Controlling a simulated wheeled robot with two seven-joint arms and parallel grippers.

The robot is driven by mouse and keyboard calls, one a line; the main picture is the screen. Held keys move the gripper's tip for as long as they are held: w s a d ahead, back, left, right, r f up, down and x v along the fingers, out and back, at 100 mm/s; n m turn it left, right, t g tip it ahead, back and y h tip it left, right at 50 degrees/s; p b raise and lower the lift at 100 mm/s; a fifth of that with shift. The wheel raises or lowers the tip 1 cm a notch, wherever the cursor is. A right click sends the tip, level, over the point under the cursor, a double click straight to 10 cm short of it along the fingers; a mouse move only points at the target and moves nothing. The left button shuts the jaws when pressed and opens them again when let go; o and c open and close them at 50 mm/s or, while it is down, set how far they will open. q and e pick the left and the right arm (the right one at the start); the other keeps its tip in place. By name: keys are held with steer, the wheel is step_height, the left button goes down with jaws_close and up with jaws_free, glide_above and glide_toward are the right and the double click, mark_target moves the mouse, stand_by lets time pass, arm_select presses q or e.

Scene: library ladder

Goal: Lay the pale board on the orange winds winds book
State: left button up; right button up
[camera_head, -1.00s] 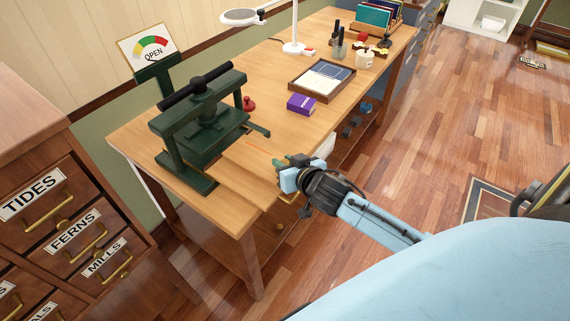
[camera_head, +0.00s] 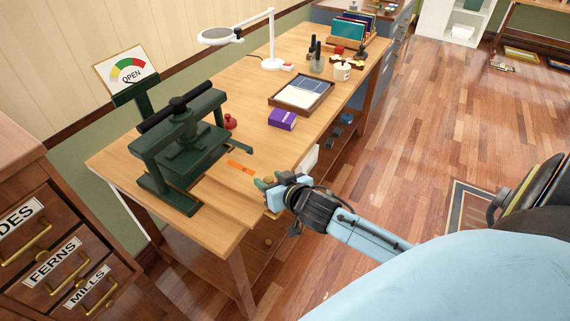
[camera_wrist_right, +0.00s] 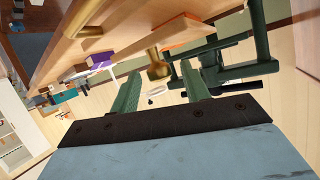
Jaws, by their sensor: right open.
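An orange flat thing, probably the orange book (camera_head: 241,167), lies on the workbench beside the green press; no title is readable. Its orange edge also shows in the right wrist view (camera_wrist_right: 187,40). I cannot clearly tell the pale board from the similarly coloured wood of the bench top. My right gripper (camera_head: 263,186) is at the bench's front edge, just right of and nearer than the orange thing. In the right wrist view its green fingers (camera_wrist_right: 158,73) are apart, with a brass knob (camera_wrist_right: 158,64) showing between them. My left gripper is out of view.
The green press (camera_head: 185,145) stands on the near left of the workbench (camera_head: 285,150). A purple box (camera_head: 282,119), a red knob-like object (camera_head: 230,122) and a tray (camera_head: 302,93) lie farther back. A labelled drawer cabinet (camera_head: 50,225) stands at left.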

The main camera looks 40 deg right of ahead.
steer(key=p+v, duration=0.1)
steer(key=v, duration=0.9)
steer(key=shift+s+r, duration=0.2)
steer(key=shift+s, duration=0.1)
steer(key=s+d+f+n+g, duration=0.1)
steer(key=s+f+g, duration=0.35)
steer(key=f, duration=1.05)
steer(key=s+f+n+g, duration=0.15)
steer(key=s+f, duration=0.55)
steer(key=f, duration=0.8)
steer(key=s+a+f+n+g, duration=0.1)
steer(key=s+a+f+g, duration=0.1)
steer(key=s+f, duration=0.5)
steer(key=s+a+f+g, duration=0.3)
steer(key=s+f, duration=0.4)
steer(key=s, duration=0.7)
steer(key=shift+s+f+n+g, duration=0.15)
steer(key=shift+s+n+g, duration=0.25)
steer(key=shift+g, duration=0.4)
steer(key=shift+s+a, duration=0.1)
